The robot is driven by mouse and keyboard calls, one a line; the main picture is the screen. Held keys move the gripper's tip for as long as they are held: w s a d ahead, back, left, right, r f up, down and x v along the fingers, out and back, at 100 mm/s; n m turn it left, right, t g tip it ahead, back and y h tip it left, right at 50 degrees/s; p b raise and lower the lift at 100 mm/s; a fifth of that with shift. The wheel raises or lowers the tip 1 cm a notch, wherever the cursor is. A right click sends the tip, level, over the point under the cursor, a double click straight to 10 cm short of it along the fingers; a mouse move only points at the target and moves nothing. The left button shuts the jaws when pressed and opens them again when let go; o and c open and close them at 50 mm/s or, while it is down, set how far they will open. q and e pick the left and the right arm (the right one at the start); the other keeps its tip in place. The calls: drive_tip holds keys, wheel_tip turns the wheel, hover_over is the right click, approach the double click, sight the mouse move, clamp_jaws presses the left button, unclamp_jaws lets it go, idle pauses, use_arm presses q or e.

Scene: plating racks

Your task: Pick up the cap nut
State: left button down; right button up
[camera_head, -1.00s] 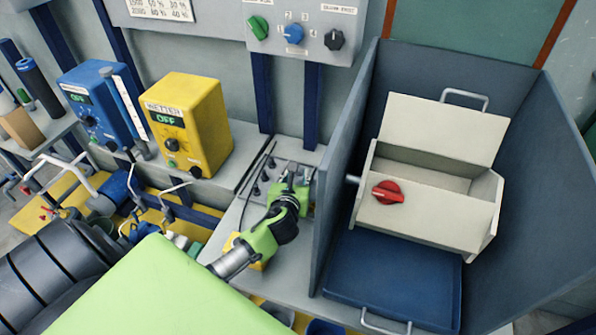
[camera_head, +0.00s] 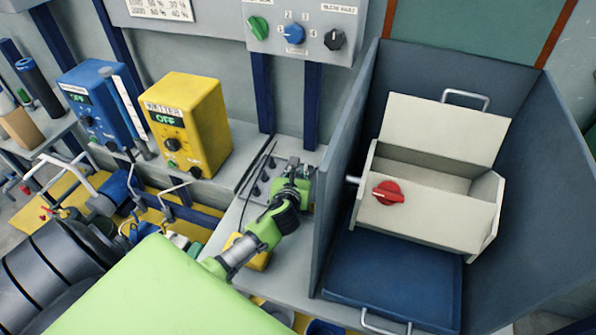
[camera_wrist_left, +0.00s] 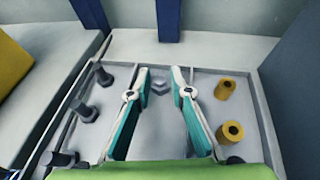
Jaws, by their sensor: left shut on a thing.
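My left gripper (camera_head: 293,165) is over the small parts tray (camera_head: 262,193) on the grey bench. In the left wrist view, its two teal fingers (camera_wrist_left: 161,72) reach into the tray's middle compartment and are shut on a small grey metal piece, apparently the cap nut (camera_wrist_left: 159,86). A gap shows between the fingers. The nut is small and faint against the grey tray, and I cannot tell whether it is clear of the floor. In the head view the gripper hides it. My right gripper is not in view.
Dark bolts (camera_wrist_left: 88,112) stand in the tray's left compartment and brass-coloured pieces (camera_wrist_left: 230,132) in its right one. A tall grey partition (camera_head: 340,150) rises right of the tray. A yellow meter box (camera_head: 188,125) stands to the left. A cream bin (camera_head: 430,215) sits beyond the partition.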

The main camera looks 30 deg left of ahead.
use_arm(q)
drive_tip(key=shift+r, duration=0.55)
wheel_tip(320, 180, up, 3)
drive_tip(key=shift+s+f, duration=0.1)
drive_tip(key=shift+s, duration=0.05)
drive_tip(key=s+d+r, duration=0.1)
drive_tip(key=s+r, duration=0.8)
drive_tip(key=s, duration=0.4)
drive_tip(key=shift+s+p, duration=0.3)
drive_tip(key=shift+s, duration=0.05)
drive_tip(key=shift+r, duration=0.1)
drive_tip(key=shift+d, duration=0.15)
